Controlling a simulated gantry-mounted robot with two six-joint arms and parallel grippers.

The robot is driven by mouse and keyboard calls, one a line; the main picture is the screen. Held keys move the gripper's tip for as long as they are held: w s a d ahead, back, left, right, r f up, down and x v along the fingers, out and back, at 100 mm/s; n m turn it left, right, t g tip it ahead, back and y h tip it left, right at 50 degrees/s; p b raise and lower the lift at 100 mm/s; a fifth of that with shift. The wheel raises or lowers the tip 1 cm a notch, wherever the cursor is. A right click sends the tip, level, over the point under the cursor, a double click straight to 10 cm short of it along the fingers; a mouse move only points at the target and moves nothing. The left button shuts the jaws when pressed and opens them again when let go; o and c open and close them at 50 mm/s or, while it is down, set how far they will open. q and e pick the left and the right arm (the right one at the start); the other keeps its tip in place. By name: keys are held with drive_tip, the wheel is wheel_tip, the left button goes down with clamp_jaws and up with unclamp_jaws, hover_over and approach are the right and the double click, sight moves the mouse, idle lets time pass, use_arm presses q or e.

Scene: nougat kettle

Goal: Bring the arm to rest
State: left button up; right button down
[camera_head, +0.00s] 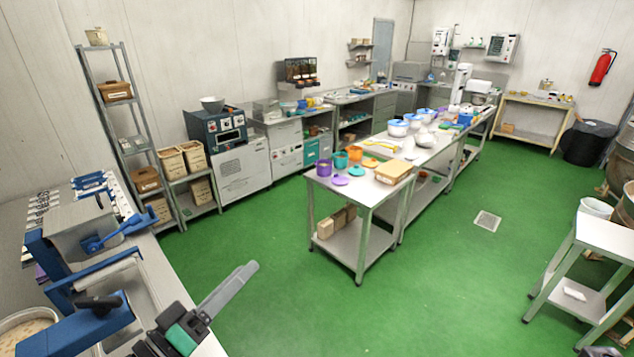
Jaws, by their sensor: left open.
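My left gripper (230,288) shows at the lower left in the head view, with its grey fingers pointing up and to the right over the green floor. It is open and I see nothing held between the fingers. Its black and teal wrist part lies over the edge of the near left bench (208,347). The fingers overlap in this view, so the gap is hard to see.
Blue-handled machines (95,320) and a round pan (28,325) crowd the near left bench. A central steel table (345,190) carries bowls and cups. A small steel stand (606,238) is at right. Green floor (440,285) lies clear between them.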

use_arm(q)
drive_tip(key=s+d+r+m+t, duration=0.2)
drive_tip(key=r, duration=0.6)
drive_tip(key=s+d+r+m+t, duration=0.1)
drive_tip(key=s+d+r+m, duration=0.1)
drive_tip(key=r, duration=0.5)
drive_tip(key=s+a+r+t+y+p, duration=0.1)
drive_tip(key=s+a+r+t+y, duration=0.3)
drive_tip(key=r, duration=0.4)
drive_tip(key=s+a+r+t+y+p, duration=0.1)
drive_tip(key=s+a+r+t+y, duration=0.25)
drive_tip(key=s+r, duration=0.45)
wheel_tip(320, 180, up, 14)
drive_tip(key=w+d+p, duration=0.1)
drive_tip(key=p, duration=1.2)
drive_tip(key=shift+w, duration=0.3)
